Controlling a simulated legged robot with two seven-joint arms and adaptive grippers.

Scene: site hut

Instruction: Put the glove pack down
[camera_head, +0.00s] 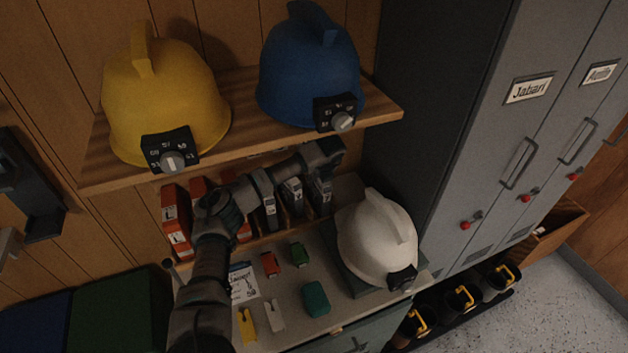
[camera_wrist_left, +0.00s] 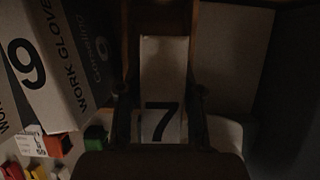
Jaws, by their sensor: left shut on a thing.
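My left gripper (camera_head: 324,160) reaches in under the wooden shelf. It is shut on a glove pack, a light box marked 7 (camera_wrist_left: 163,75), which sits between the fingers in the left wrist view. In the head view the gripper is over the right end of a row of upright packs, and the held pack (camera_head: 322,192) shows below it. I cannot tell whether its base touches the surface. A white and grey work glove box marked 9 (camera_wrist_left: 48,62) stands to its left in the wrist view. My right gripper is not in view.
The wooden shelf (camera_head: 240,105) carries a yellow helmet (camera_head: 165,95) and a blue helmet (camera_head: 310,75). A white helmet (camera_head: 375,240) sits at the right of the bench (camera_head: 285,325). Small red, green and yellow items lie in front. Grey lockers (camera_head: 500,130) stand at right.

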